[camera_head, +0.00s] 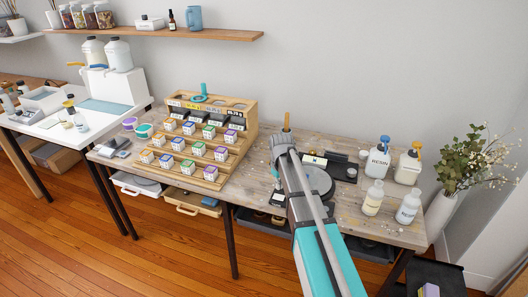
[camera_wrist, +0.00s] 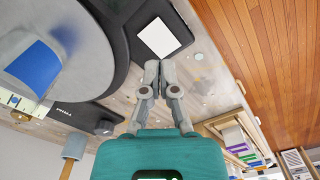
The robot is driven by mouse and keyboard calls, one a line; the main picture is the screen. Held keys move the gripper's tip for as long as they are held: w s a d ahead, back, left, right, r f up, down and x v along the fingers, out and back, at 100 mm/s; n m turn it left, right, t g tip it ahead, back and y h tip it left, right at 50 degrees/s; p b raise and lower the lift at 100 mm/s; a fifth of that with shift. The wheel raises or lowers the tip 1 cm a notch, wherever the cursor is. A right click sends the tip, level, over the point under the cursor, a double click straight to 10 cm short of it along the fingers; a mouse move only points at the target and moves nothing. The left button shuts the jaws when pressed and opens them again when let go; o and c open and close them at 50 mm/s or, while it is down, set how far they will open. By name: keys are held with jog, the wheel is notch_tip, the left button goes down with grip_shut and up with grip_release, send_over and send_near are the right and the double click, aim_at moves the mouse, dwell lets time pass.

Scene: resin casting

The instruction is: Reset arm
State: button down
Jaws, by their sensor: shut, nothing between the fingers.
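My arm (camera_head: 305,205) reaches from the lower right over the wooden workbench (camera_head: 250,190), and its links hide most of my gripper in the head view. In the wrist view my gripper (camera_wrist: 158,70) is shut, its two grey fingers together with nothing between them. The fingertips show over the bench top, beside a black device with a white panel (camera_wrist: 165,35). A large grey round plate (camera_wrist: 55,45) with a blue item (camera_wrist: 35,68) on it fills the upper left of that view. I cannot tell the height of the fingertips above the bench.
A wooden tiered rack (camera_head: 240,120) with several small labelled boxes stands left of my arm. Resin (camera_head: 378,160) and other bottles (camera_head: 407,207) stand at the right, near a plant in a white vase (camera_head: 445,212). A black tray (camera_head: 345,170) lies behind the round plate.

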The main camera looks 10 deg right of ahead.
jog(key=s+r+m+p, duration=0.2)
jog(key=s+r+p, duration=0.1)
jog(key=s, duration=0.7)
jog(key=s+d+r+m+p, duration=0.1)
jog(key=s+r+m+p, duration=0.2)
jog(key=s, duration=0.8)
jog(key=shift+s+d+r+p, duration=0.2)
jog(key=shift+r+p, duration=0.6)
jog(key=shift+s, duration=0.1)
